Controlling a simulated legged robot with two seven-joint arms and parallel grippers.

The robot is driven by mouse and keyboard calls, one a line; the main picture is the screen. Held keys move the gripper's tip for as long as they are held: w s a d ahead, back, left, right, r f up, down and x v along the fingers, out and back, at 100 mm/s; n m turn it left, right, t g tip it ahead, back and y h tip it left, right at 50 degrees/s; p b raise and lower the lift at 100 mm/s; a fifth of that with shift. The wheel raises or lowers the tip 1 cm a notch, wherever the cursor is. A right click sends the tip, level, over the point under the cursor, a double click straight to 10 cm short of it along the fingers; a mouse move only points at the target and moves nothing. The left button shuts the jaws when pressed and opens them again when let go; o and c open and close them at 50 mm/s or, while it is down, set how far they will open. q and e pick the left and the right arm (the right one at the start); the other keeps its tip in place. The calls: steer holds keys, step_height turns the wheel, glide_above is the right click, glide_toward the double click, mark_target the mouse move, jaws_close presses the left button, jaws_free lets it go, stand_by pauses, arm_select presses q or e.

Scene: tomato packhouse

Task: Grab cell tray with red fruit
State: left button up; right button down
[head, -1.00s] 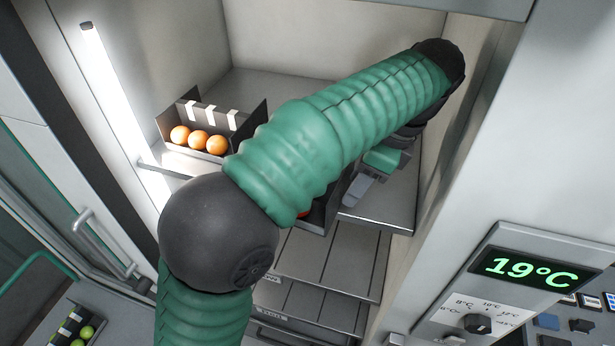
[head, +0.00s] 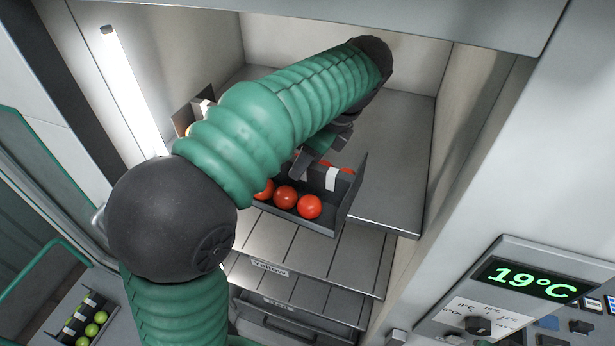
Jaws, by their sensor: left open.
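The dark cell tray (head: 347,203) with red fruit sits on the top shelf inside the cabinet, near its front edge. A front row of red fruit (head: 285,197) shows, with more red behind a divider with a white strip. My green left arm covers the tray's left part. My left gripper (head: 304,166) is open at the tray's back left, beside the divider. The arm partly hides it, so I cannot tell whether it touches the tray. My right gripper is not in view.
Slatted drawers (head: 300,255) lie below. The shelf's right side (head: 395,185) is clear. A tray of green fruit (head: 88,318) is at lower left. A 19°C panel (head: 530,279) is at right.

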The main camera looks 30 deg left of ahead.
arm_select(q)
steer(key=shift+a+f, duration=0.5)
steer(key=shift+s+d, duration=0.1)
steer(key=shift+d, duration=0.05)
steer(key=c, duration=0.6)
steer(key=shift+d, duration=0.35)
jaws_close()
steer(key=shift+a, duration=0.35)
steer(key=shift+d+r, duration=0.1)
